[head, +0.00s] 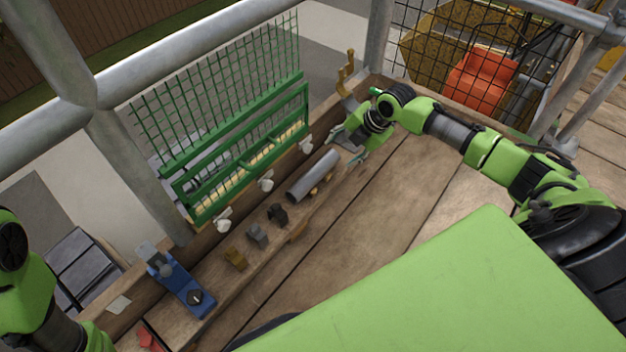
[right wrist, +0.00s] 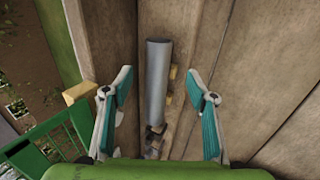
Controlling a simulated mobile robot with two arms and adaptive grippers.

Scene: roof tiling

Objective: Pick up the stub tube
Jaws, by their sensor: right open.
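The stub tube (head: 314,174) is a short grey metal cylinder. It lies on the wooden boards near the toe board in the head view, past a row of small fittings. In the right wrist view the tube (right wrist: 157,80) runs lengthwise between the two open fingers, with free room on both sides. My right gripper (head: 358,150) is open and empty, at the far end of the tube in the head view. It also shows in the right wrist view (right wrist: 159,112) with teal pads. My left arm shows at the lower left edge, but its gripper is out of view.
Small brown, grey and dark fittings (head: 257,235) lie in a row with a blue tool (head: 181,285). A green mesh guard (head: 250,150) and a wooden toe board (head: 324,122) border the edge. The planks (head: 400,185) to the right are clear.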

